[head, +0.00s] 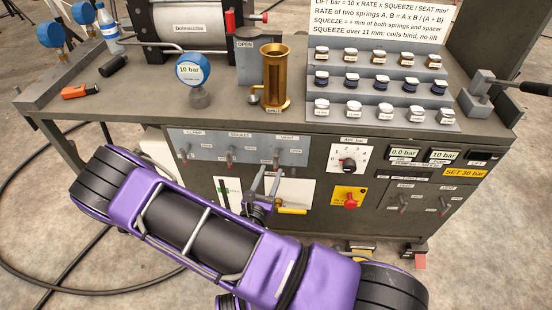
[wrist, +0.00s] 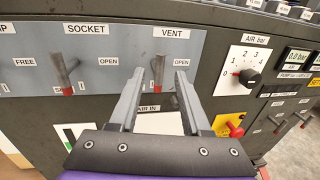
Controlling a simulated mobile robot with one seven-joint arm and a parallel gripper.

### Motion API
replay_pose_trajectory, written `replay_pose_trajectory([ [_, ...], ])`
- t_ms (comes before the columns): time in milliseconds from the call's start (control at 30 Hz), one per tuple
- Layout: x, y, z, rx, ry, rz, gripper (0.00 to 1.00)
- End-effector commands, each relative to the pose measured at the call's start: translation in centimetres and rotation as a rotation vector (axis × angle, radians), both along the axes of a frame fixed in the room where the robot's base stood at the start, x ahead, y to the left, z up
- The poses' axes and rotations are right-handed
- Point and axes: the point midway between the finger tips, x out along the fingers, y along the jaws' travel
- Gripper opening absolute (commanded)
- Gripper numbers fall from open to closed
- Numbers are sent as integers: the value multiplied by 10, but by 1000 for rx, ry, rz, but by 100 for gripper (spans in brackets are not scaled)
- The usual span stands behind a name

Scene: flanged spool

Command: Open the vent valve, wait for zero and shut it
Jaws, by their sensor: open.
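The vent valve is a small grey lever with a red mark, under the label VENT. In the wrist view the vent lever (wrist: 158,70) stands roughly upright between my finger tips, with an OPEN label to its right. In the head view the vent lever (head: 277,157) is on the right of the grey panel. My gripper (wrist: 161,78) is open, its fingers either side of the lever in the picture; I cannot tell if they touch it. In the head view my gripper (head: 266,172) is just below the lever. A digital readout (head: 404,152) shows 0.0 bar.
The socket lever (wrist: 64,72) is left of the vent lever on the same panel. A second readout (head: 442,156) shows 10 bar. A brass cylinder (head: 275,80) stands on the bench above.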

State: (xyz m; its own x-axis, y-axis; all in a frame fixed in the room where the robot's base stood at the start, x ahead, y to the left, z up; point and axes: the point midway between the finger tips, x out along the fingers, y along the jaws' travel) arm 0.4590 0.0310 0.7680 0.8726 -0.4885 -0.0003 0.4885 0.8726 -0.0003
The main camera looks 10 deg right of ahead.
Motion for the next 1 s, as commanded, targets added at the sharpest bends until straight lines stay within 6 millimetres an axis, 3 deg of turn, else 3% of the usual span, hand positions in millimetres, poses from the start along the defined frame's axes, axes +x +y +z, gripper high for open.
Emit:
replay_pose_trajectory([
  [300,48,-28,0,0,-1,-3,48],
  [767,59,-33,0,0,0,0,48],
  [1000,59,-33,0,0,0,0,4],
])
